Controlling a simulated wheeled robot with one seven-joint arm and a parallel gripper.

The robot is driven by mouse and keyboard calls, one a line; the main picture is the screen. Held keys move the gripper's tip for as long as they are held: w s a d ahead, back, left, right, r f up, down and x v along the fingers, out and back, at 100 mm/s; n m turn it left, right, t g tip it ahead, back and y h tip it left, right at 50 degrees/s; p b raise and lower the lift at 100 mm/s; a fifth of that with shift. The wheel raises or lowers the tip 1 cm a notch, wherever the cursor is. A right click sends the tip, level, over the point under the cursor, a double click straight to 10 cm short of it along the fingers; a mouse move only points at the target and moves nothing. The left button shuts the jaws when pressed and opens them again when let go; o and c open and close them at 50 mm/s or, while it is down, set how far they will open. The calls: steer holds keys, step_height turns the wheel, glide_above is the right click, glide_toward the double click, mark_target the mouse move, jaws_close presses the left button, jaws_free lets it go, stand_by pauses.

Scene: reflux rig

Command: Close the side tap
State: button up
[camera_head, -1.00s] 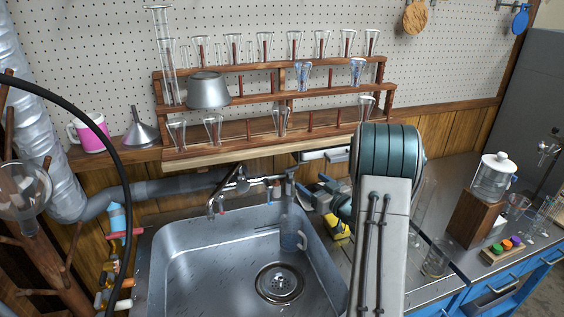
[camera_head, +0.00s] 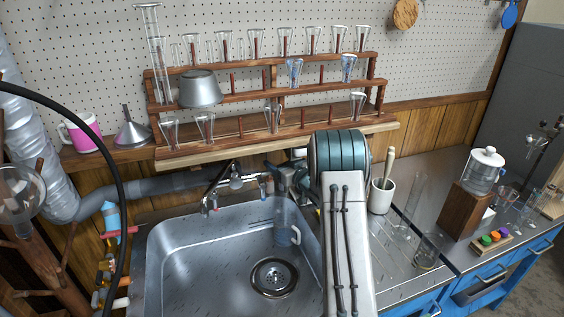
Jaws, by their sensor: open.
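A metal tap assembly (camera_head: 236,182) is on the wall behind the sink, with a spout on its left and small red and blue parts on both sides. I cannot tell for certain which of its parts is the side tap. My gripper (camera_head: 282,178) is behind the sink's back right corner, just right of the tap's right-hand end. It is open, and I see nothing held in it. My own teal arm joint and grey link hide part of it, and whether it touches the tap cannot be told.
A wooden rack (camera_head: 225,150) of glassware overhangs the tap from behind. A white mortar with a pestle (camera_head: 382,195) and tall glassware (camera_head: 408,220) stand right of my arm.

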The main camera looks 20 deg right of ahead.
steer(key=c, duration=1)
steer(key=h+b, duration=0.1)
steer(key=b, duration=0.1)
steer(key=m+h+b, duration=0.1)
steer(key=b, duration=0.1)
steer(key=shift+f+m+t, duration=0.25)
steer(key=shift+m+t, duration=0.05)
steer(key=h+b, duration=0.1)
steer(key=m+h+b, duration=0.1)
steer(key=b, duration=0.1)
steer(key=shift+d+r+m+h, duration=0.1)
steer(key=shift+d+m+h, duration=0.1)
steer(key=shift+m+h, duration=0.15)
steer(key=shift+h+b, duration=0.25)
steer(key=shift+b, duration=0.15)
steer(key=shift+d+r, duration=0.1)
steer(key=o, duration=1)
